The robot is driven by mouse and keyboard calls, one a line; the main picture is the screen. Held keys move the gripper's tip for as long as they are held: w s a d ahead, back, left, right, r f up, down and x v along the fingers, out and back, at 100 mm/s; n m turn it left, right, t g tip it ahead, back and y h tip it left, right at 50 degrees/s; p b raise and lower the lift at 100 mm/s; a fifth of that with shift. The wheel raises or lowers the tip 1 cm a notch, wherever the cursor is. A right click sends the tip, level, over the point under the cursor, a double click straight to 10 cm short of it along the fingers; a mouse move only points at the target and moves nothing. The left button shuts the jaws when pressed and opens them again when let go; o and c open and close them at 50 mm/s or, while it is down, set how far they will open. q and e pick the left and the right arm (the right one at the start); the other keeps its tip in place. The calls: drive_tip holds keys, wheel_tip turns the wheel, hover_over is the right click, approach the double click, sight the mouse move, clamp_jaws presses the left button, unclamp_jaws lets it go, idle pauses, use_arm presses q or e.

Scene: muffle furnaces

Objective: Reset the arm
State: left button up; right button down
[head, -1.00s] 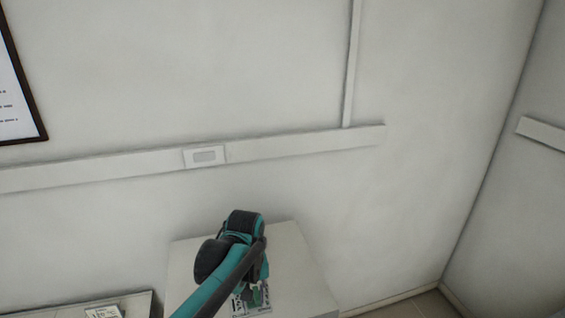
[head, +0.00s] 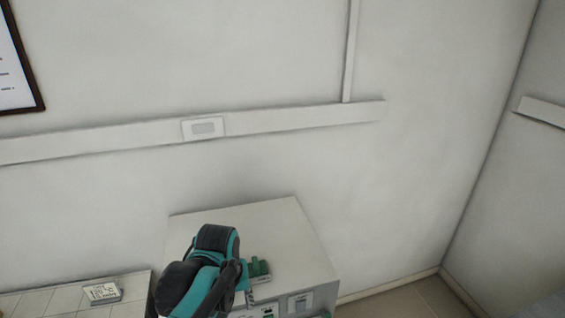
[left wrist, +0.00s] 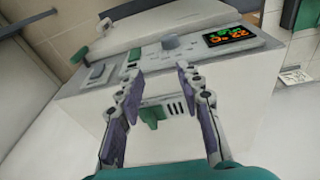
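My left arm, teal and black, rises in the head view in front of a white box-shaped furnace (head: 280,225) and covers part of its front. In the left wrist view, my left gripper (left wrist: 160,72) is open, its two purple-padded fingers spread with nothing between them. My right gripper is not in view.
A low tiled surface (head: 55,299) with a small white labelled box (head: 102,291) lies at the lower left of the head view. A wall rail (head: 275,119) with a socket runs behind. Floor (head: 410,303) shows clear at the lower right.

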use_arm(q)
drive_tip(key=s+a+f+m+t+b, duration=0.1)
drive_tip(key=s+a+f+t+b, duration=0.1)
drive_tip(key=f+b, duration=0.8)
drive_tip(key=s+a+f+m+t+b, duration=0.1)
drive_tip(key=s+a+f+t+b, duration=0.2)
drive_tip(key=f+b, duration=0.8)
drive_tip(key=s+a+f, duration=0.2)
drive_tip(key=s+f, duration=0.1)
drive_tip(key=shift+s, duration=0.25)
